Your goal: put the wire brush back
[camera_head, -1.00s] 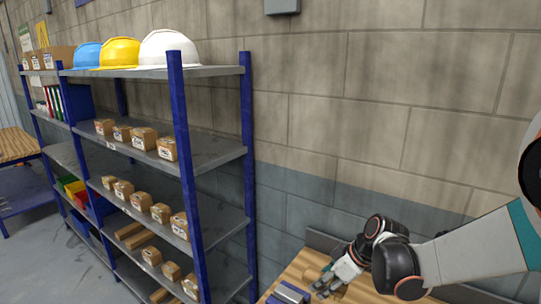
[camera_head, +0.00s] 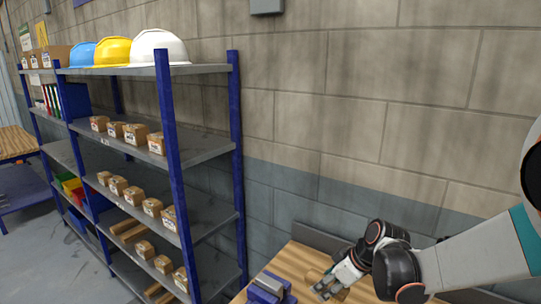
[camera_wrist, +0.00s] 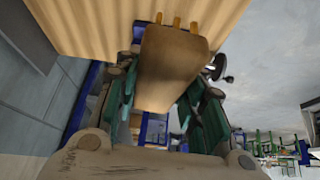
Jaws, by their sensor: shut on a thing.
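My gripper (camera_head: 328,288) is low over the wooden bench at the lower right of the head view. In the wrist view its green-padded fingers (camera_wrist: 168,82) are shut on a brown wooden piece, which I take to be the wire brush (camera_wrist: 170,62). The piece points away from the palm. Several short orange-yellow prongs show at its far end; I cannot tell whether they belong to it. Its bristles cannot be made out. In the head view the fingers mostly hide it.
A wooden bench top (camera_head: 305,259) stands against the block wall. A blue-and-grey vise (camera_head: 268,288) sits at its left end, beside my gripper. A blue-posted shelf unit (camera_head: 235,150) with small boxes and hard hats stands to the left. The wall above the bench is clear.

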